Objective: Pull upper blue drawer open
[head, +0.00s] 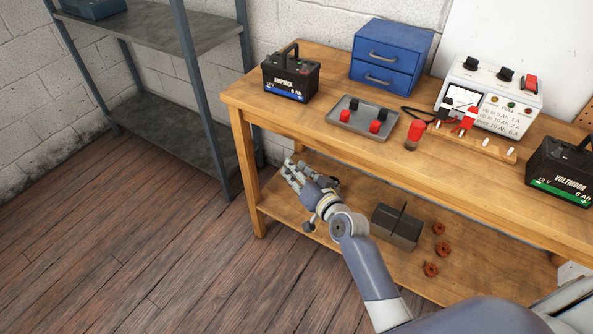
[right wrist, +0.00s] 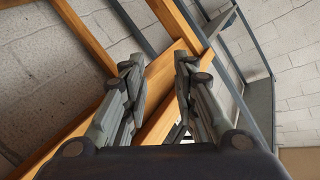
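The blue two-drawer cabinet (head: 420,54) stands at the back of the wooden workbench. Its upper blue drawer (head: 375,64) is shut, with a metal bar handle (head: 382,57) on its front. The lower drawer (head: 398,83) is also shut. My right gripper (head: 290,170) is in front of the bench, below the tabletop's front edge and well away from the cabinet. In the right wrist view the fingers (right wrist: 158,75) are apart with nothing between them. My left gripper is not in view.
On the workbench (head: 330,142) are a black battery (head: 291,77), a metal tray (head: 345,118) with red and black caps, a red-topped jar (head: 413,134), a white charger (head: 510,105) and another battery (head: 562,170). A grey toolbox (head: 395,228) stands on the lower shelf. A metal rack (head: 205,95) stands left.

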